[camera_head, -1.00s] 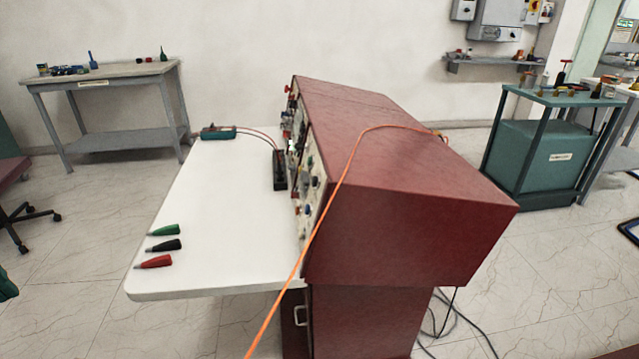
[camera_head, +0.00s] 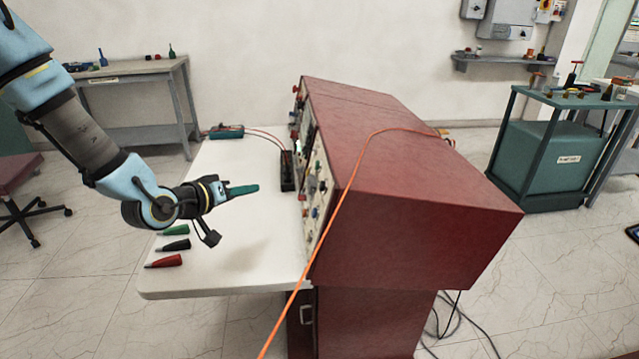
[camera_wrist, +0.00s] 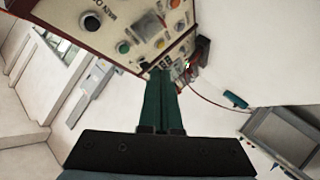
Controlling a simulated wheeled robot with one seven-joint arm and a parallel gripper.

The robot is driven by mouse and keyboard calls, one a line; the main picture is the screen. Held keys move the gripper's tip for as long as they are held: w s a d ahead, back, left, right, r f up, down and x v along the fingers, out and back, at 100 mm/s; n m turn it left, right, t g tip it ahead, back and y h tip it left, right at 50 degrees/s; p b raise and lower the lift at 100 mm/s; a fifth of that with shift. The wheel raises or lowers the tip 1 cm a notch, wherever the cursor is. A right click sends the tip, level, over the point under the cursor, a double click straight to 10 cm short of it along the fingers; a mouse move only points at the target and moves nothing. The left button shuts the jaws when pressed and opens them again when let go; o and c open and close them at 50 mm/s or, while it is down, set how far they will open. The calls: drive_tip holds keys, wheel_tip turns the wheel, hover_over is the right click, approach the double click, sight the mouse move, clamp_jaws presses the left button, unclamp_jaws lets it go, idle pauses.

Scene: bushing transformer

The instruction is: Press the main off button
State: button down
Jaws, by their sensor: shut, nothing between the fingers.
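The control panel (camera_wrist: 140,25) is on the left face of the red cabinet (camera_head: 400,190). I cannot tell for sure which is the main off button. My gripper (camera_head: 257,187) is shut and empty, with green fingers pointing right toward the panel, above the white tabletop and apart from the panel. Its fingers also show in the wrist view (camera_wrist: 162,75).
The white tabletop (camera_head: 225,270) carries green, black and red cone-shaped pieces (camera_head: 174,245) at the front left. A black block (camera_head: 287,172) and a green device (camera_head: 226,131) with red leads stand farther back. An orange cable (camera_head: 333,215) hangs over the cabinet.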

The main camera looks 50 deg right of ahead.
sight(323, 186)
drive_tip(key=shift+h, duration=0.9)
drive_tip(key=s+d+r, duration=0.2)
drive_tip(key=d, duration=0.1)
drive_tip(key=shift+s, duration=0.2)
drive_tip(key=s+d+f+b, duration=0.2)
drive_tip(key=s+d, duration=0.3)
drive_tip(key=d, duration=0.1)
drive_tip(key=shift+s+d, duration=0.2)
drive_tip(key=shift+d, duration=0.1)
drive_tip(key=shift+s+d+f, duration=0.1)
drive_tip(key=shift+f, duration=0.05)
idle(1.1)
drive_tip(key=shift+s+d+b, duration=0.15)
drive_tip(key=shift+d+b, duration=0.05)
drive_tip(key=shift+b, duration=0.15)
